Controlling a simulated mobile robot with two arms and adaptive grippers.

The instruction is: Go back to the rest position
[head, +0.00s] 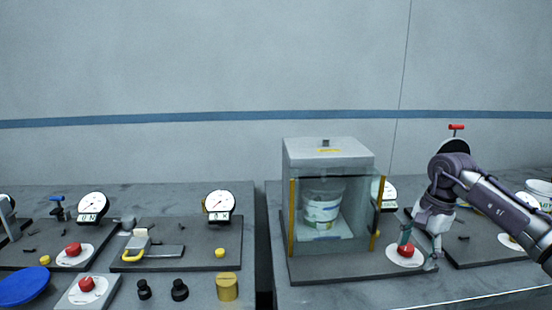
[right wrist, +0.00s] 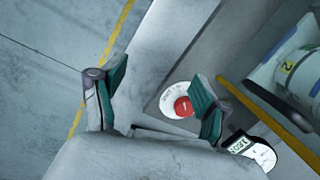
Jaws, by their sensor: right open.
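My right gripper (head: 419,248) is at the right of the head view, its arm coming in from the right edge. It is open, with its fingers pointing down close to a red button (head: 406,250) on a white round plate. I cannot tell whether a finger touches the button. My left gripper is not in view.
A clear-fronted cabinet (head: 327,150) holding labelled white tubs stands left of my right gripper. A dial gauge (head: 389,194) is behind it. Further left are a yellow-handled clamp (head: 140,246), more gauges, knobs and a blue disc (head: 24,287). A gap separates the two tables.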

